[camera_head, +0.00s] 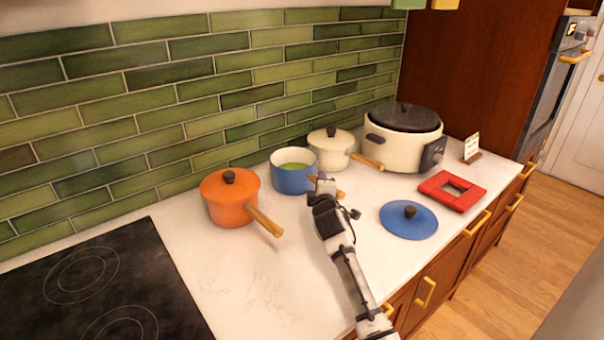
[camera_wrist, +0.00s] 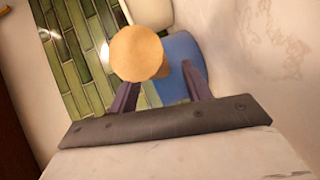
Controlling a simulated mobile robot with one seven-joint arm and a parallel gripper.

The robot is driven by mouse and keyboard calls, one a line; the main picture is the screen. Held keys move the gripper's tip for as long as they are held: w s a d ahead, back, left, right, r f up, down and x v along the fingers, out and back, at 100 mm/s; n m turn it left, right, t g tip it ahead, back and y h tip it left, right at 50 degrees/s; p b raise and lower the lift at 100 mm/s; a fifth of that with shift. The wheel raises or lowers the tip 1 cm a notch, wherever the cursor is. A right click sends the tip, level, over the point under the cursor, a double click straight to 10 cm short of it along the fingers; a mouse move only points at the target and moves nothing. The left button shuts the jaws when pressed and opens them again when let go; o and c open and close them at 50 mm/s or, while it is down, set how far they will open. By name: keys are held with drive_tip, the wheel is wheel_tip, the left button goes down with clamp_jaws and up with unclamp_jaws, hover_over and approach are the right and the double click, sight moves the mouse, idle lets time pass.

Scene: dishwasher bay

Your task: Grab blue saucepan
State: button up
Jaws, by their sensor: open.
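The blue saucepan (camera_head: 294,181) stands upright and lidless on the white counter near the tiled wall, with something green inside. Its wooden handle points right, toward my gripper (camera_head: 324,184), which partly hides it. In the wrist view the round end of the handle (camera_wrist: 137,53) faces the camera, with the blue pan side (camera_wrist: 180,62) behind it. My gripper's two purple fingers (camera_wrist: 160,76) are open, one toward each side of the handle. I cannot tell whether either finger touches it. A blue lid (camera_head: 408,222) lies on the counter to the right.
An orange lidded saucepan (camera_head: 228,202) stands left of the blue one. A cream lidded saucepan (camera_head: 331,152) and a large cream cooker (camera_head: 403,138) stand to its right. A red trivet (camera_head: 452,190) lies near the front edge. The counter in front of the orange pan is clear.

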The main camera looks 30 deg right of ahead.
drive_tip(key=shift+w+d+f, duration=0.15)
drive_tip(key=shift+w+d, duration=0.1)
drive_tip(key=shift+w, duration=0.2)
clamp_jaws()
idle(0.4)
